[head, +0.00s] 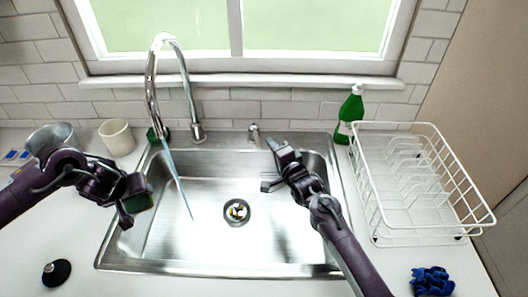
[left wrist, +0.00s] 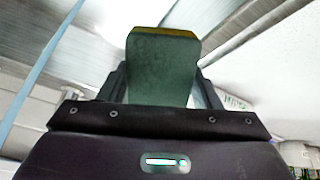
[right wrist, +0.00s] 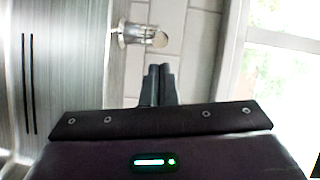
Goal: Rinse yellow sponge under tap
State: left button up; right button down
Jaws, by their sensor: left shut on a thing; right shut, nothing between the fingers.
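My left gripper (head: 140,196) is shut on the yellow sponge (left wrist: 163,68), at the left side of the sink (head: 200,262). The sponge shows a green face and a thin yellow edge in the left wrist view; in the head view only a dark green part (head: 139,204) shows. The chrome tap (head: 151,88) arches over the sink's left part, and a thin blue water stream (head: 176,172) runs from it into the basin. The sponge is left of the stream, apart from it. My right gripper (head: 274,168) is shut and empty above the basin's right part; its fingers meet in the right wrist view (right wrist: 160,82).
A small chrome fitting (head: 254,134) stands at the sink's back edge. A green bottle (head: 349,112) and a white dish rack (head: 375,205) are on the right. A blue cloth (head: 433,281), a white cup (head: 117,137) and a black stopper (head: 57,271) lie around. The drain (head: 237,212) is uncovered.

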aim_at(261, 149)
pick_arm(q)
jog(key=shift+f, duration=0.15)
jog(key=shift+w, duration=0.1)
pick_arm(e)
jog(key=shift+s+a+f, duration=0.1)
jog(key=shift+a+f, duration=0.05)
jog(key=shift+a, duration=0.5)
jog(key=shift+s+a, duration=0.25)
jog(key=shift+a, duration=0.35)
jog(key=shift+s+a, duration=0.25)
jog(key=shift+a, duration=0.35)
pick_arm(q)
jog(key=shift+d, duration=0.1)
